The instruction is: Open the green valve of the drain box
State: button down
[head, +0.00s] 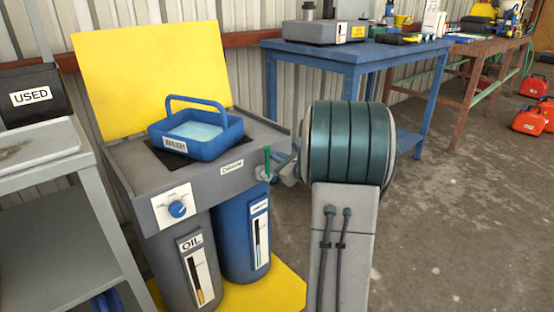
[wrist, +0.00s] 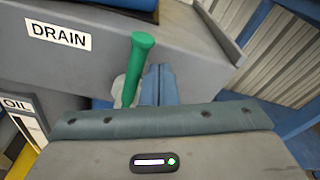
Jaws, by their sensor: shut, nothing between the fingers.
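The grey drain box (head: 215,185) stands left of my arm, with a DRAIN label on its front. Its green valve handle (head: 267,158) points up at the front right end of the box. In the wrist view the green handle (wrist: 136,68) rises just left of my gripper (wrist: 157,72). My gripper's blue fingers are shut together with nothing between them. They are beside the handle, not around it; I cannot tell whether they touch it. The handle's lower end and valve body are partly hidden in the wrist view. In the head view my gripper (head: 281,160) is mostly hidden behind my arm.
A blue WASH basin (head: 198,145) sits on the box top, before a yellow panel (head: 150,75). An OIL drum (head: 178,265) and a blue drum (head: 232,235) stand below. A grey cart (head: 50,150) is at left, a blue table (head: 355,55) behind.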

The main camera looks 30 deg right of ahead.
jog(key=d, duration=0.3)
jog(key=shift+w+d, duration=0.25)
jog(key=shift+w, duration=0.15)
jog(key=s+p, duration=0.2)
jog(key=s, duration=0.8)
jog(key=shift+p, duration=0.4)
jog(key=s+a+r+n+g+y+p, duration=0.2)
jog(key=a+r+n+g+p, duration=0.1)
jog(key=a+r+n+p, duration=0.4)
jog(key=s+a+r+n+g+y+p, duration=0.2)
jog(key=s+a+r+g+p, duration=0.15)
jog(key=a, duration=0.65)
jog(key=s+a+r+n+g+y+p, duration=0.1)
jog(key=a+r+n+g+y+p, duration=0.1)
jog(key=a+r+n+g+p, duration=0.35)
jog(key=s+a+r+n+h+p, duration=0.2)
jog(key=s+r+n+h+p, duration=0.2)
jog(key=r+p, duration=0.5)
jog(key=s+a+r+n+g+h+p, duration=0.1)
jog(key=s+a+r+n+h+p, duration=0.2)
jog(key=s+r+n+p, duration=0.6)
jog(key=shift+s+r+n+g+h+p, duration=0.3)
jog(key=shift+n+h+p, duration=0.4)
jog(key=shift+n+p, duration=0.4)
